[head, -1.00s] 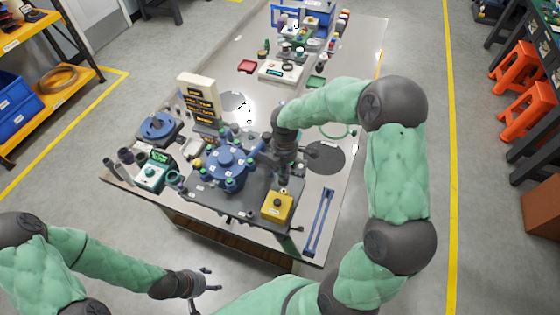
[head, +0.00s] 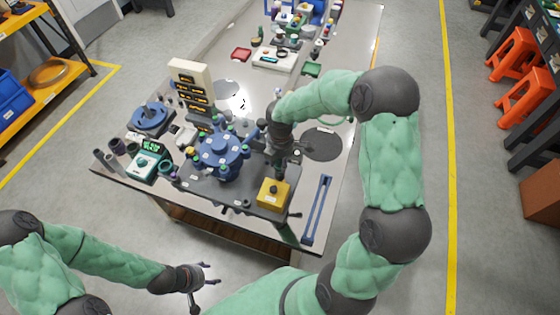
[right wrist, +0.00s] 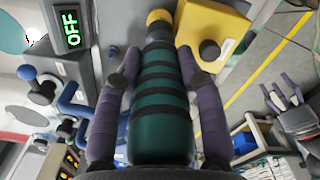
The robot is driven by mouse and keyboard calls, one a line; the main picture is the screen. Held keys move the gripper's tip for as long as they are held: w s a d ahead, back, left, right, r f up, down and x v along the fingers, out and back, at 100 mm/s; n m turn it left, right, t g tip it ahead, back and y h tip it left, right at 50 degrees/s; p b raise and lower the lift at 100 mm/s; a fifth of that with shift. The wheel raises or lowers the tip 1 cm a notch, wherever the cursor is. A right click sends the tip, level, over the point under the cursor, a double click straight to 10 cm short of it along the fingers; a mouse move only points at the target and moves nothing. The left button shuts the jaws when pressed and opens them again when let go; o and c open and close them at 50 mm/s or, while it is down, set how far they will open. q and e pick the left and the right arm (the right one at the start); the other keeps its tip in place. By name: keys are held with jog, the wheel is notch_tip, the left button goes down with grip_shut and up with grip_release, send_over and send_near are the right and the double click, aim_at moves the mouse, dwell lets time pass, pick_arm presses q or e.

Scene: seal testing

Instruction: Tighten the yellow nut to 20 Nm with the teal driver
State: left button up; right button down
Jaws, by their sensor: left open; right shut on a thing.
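The teal driver (right wrist: 160,110), banded in black, lies lengthwise between the purple-grey fingers of my right gripper (right wrist: 158,58), which is shut on it. A yellow round part (right wrist: 158,18) shows at the driver's far end; I cannot tell whether it is the yellow nut or touches the driver. In the head view, my right gripper (head: 278,168) is over the dark plate, between the blue round fixture and the yellow box, and the driver is mostly hidden. My left gripper (head: 208,275) is open and empty, off the bench's near edge.
The blue fixture (head: 221,155) with several capped posts stands left of my right gripper. A yellow box (head: 272,194) with a black knob is close by. A blue rail (head: 317,210) lies at the right edge.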

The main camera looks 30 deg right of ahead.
jog(key=shift+f+b, duration=0.65)
jog(key=shift+f, duration=0.45)
dwell(1.3)
jog(key=shift+f, duration=0.2)
dwell(1.2)
jog(key=shift+r, duration=0.1)
jog(key=shift+r+p, duration=2.35)
jog(key=shift+r, duration=0.1)
